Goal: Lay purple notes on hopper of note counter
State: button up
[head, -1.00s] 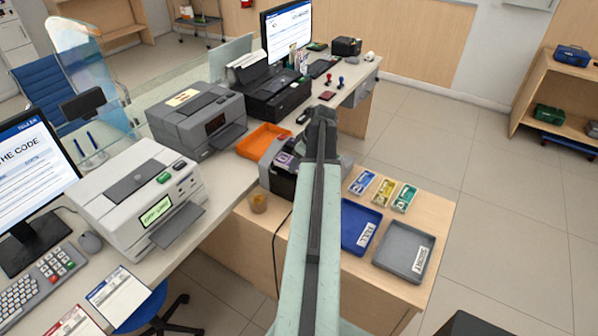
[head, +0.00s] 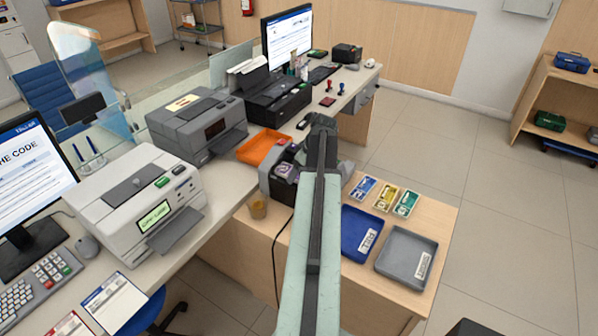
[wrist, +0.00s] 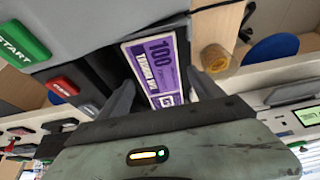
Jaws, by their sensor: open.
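The purple notes (wrist: 155,68), marked 100, lie in the dark hopper (wrist: 100,62) of the grey note counter (wrist: 75,22) in the wrist view. My gripper (wrist: 163,82) is open, with one finger on each side of the notes' near end; no grip on them shows. In the head view the note counter (head: 268,182) stands on the wooden side table, partly behind my arm, with the purple notes (head: 286,172) on top. My gripper's fingers are hidden there by my arm.
An orange tray (head: 258,147) sits just behind the counter. A small tan cup (head: 257,208) stands left of the counter.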

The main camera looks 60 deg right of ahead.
jog(key=p+v, duration=1)
jog(key=v, duration=0.2)
jog(key=shift+p, duration=0.3)
jog(key=w+a+g, duration=0.1)
jog(key=w+a, duration=0.5)
jog(key=a, duration=0.3)
jog(key=w+a+f+g+y, duration=0.1)
jog(key=w+a, duration=0.5)
jog(key=a, duration=0.3)
jog(key=w+a, duration=0.6)
jog(key=a, duration=0.3)
jog(key=w+a+g+h, duration=0.1)
jog(key=w+a+g, duration=0.1)
jog(key=a, duration=2.9)
jog(key=shift+a+f, duration=0.4)
